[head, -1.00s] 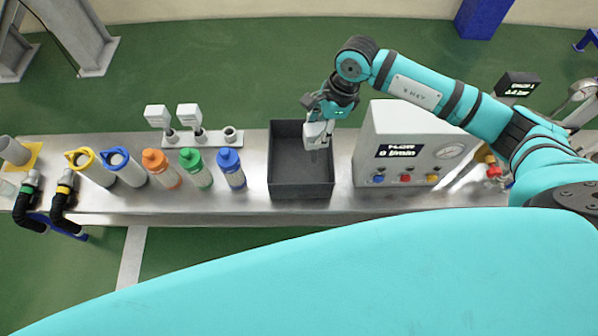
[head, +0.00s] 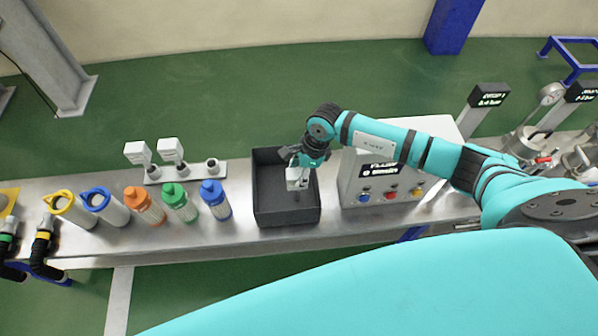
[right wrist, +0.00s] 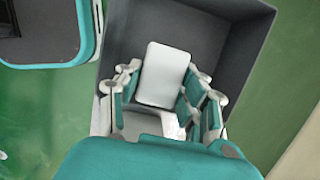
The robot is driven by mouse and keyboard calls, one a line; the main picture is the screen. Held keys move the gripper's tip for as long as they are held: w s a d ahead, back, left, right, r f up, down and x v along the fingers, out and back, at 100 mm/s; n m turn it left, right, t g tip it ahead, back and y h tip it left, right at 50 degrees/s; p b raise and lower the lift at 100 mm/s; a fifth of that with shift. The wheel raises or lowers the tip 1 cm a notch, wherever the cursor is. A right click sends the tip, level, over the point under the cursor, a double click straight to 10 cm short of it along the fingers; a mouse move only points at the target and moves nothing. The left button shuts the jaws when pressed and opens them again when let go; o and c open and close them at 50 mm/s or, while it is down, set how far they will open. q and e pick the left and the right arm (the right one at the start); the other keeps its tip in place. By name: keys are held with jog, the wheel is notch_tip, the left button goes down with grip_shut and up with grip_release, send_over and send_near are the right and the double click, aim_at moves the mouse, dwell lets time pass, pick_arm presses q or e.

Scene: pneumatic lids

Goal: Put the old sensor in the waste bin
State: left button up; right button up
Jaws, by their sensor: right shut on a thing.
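The old sensor (head: 297,182), a white block with a thin grey stem, is held by my right gripper (head: 300,171). The gripper is shut on it, with the stem pointing down. The sensor is over the dark grey, open-topped waste bin (head: 286,219), within its outline; how far it is above the floor of the bin is hard to tell. In the right wrist view the white block (right wrist: 164,75) sits between the two fingers, with the bin (right wrist: 235,65) behind it. My left gripper is not in view.
A rack (head: 186,172) left of the bin carries two white sensors (head: 138,152) (head: 170,150) and an empty socket (head: 212,167). Several coloured bottles (head: 215,199) stand in front of it. A flow meter box (head: 384,186) stands close to the right of the bin.

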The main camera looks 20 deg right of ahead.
jog(key=shift+f, duration=0.15)
jog(key=o, duration=1.2)
jog(key=shift+c, duration=0.2)
jog(key=shift+r, duration=0.3)
jog(key=v, duration=1.2)
jog(key=shift+f, duration=0.1)
